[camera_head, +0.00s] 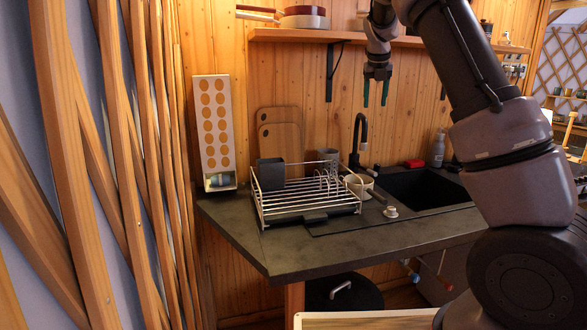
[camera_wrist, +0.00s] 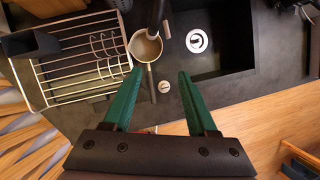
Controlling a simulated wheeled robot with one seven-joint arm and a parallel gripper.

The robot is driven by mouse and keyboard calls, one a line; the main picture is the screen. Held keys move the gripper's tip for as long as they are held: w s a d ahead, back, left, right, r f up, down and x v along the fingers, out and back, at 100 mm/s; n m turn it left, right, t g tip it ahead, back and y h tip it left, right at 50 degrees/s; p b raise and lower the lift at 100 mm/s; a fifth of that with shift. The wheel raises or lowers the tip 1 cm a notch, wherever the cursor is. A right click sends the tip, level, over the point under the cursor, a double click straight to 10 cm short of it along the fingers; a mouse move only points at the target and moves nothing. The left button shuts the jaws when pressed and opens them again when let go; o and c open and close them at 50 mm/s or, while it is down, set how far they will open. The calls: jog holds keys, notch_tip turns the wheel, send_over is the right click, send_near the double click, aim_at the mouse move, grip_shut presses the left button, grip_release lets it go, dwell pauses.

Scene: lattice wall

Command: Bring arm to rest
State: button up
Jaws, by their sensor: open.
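My gripper (camera_head: 376,92) hangs from my raised arm above the counter, in front of the wall shelf in the head view. Its two green fingers point down and stand apart with nothing between them. In the wrist view my gripper (camera_wrist: 157,80) is also open and empty, with the counter below it. A light cup or small pot with a dark handle (camera_wrist: 146,47) lies beyond the fingertips in the wrist view, apart from them.
A wire dish rack (camera_head: 305,200) stands on the dark counter (camera_head: 270,250), beside a black faucet (camera_head: 355,145) and sink (camera_head: 425,190). A wooden shelf (camera_head: 290,36) with pans (camera_head: 304,14) runs along the wall near my gripper. A lattice wall (camera_head: 85,150) closes the left.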

jog(key=s+d+r+n+t+y, duration=0.1)
jog(key=s+r+n+y, duration=0.15)
jog(key=s+n, duration=0.7)
jog(key=s+d+r+n+y, duration=0.15)
jog(key=s+r+n, duration=0.4)
jog(key=s, duration=0.75)
jog(key=s+a+f+n+t, duration=0.1)
jog(key=s+a+f+n, duration=0.1)
jog(key=s+n, duration=0.6)
jog(key=s+a+f+n+t, duration=0.1)
jog(key=s+a+f+n, duration=0.1)
jog(key=s+n, duration=0.7)
jog(key=shift+s+a+f+h, duration=0.35)
jog(key=shift+s+f, duration=0.2)
jog(key=shift+s, duration=0.5)
jog(key=shift+d, duration=0.1)
